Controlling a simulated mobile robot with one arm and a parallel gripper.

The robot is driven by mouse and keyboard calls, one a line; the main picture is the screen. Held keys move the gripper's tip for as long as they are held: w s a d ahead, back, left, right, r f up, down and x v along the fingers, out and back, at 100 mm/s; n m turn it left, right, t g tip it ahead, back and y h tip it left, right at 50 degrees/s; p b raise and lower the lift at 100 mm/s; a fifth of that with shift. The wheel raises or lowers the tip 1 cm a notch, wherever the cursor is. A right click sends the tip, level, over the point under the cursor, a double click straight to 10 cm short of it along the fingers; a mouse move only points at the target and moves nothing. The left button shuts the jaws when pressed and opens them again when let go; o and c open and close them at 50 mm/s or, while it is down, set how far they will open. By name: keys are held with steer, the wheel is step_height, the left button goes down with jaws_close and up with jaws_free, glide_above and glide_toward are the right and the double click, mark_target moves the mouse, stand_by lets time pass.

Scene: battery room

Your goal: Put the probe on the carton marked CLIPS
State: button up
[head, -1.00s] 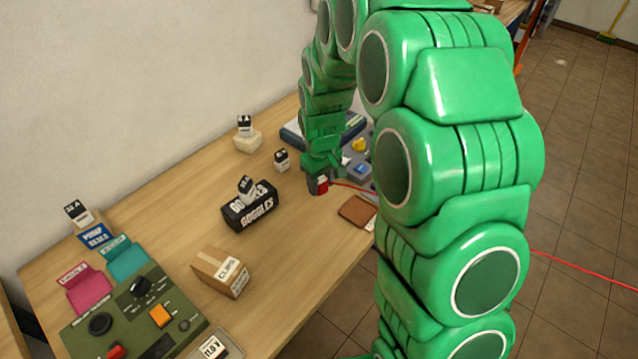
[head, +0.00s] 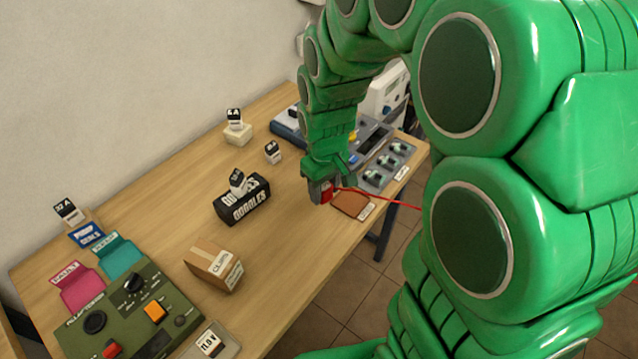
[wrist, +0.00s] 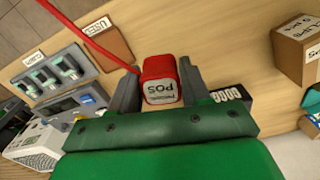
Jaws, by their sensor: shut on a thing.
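My gripper (head: 322,190) is shut on a red probe (head: 327,191) with a red cable running off to the right. In the wrist view the probe (wrist: 160,78) sits between the two fingers (wrist: 160,88), with a grey label reading POS. The brown carton marked CLIPS (head: 213,268) stands on the table, to the left of and nearer than my gripper. It shows in the wrist view at the right edge (wrist: 297,48), with nothing seen on its top. The probe appears close above the table; I cannot tell whether it touches.
A black GOGGLES box (head: 243,200) bearing a small labelled block stands left of my gripper. A brown USED pad (head: 351,204) lies to its right. A green control panel (head: 130,315) stands front left. The table between the carton and my gripper is bare.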

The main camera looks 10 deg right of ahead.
steer(key=shift+s+r, duration=0.1)
steer(key=shift+s, duration=0.1)
steer(key=s+a+r+n, duration=0.1)
steer(key=s+a+r, duration=0.3)
steer(key=s+a, duration=0.5)
steer(key=s+a+r+n, duration=0.1)
steer(key=s+a+r, duration=0.4)
steer(key=s+a, duration=0.45)
glide_toward(212, 259)
steer(key=shift+s+d+f, duration=0.45)
steer(key=shift+s+d, duration=0.15)
steer(key=shift+s, duration=0.05)
steer(key=shift+w+a+f, duration=0.3)
steer(key=shift+w+f, duration=0.05)
steer(key=shift+f, duration=0.2)
steer(key=shift+w+a+f, duration=0.3)
steer(key=shift+f, duration=1.7)
steer(key=shift+f, duration=0.15)
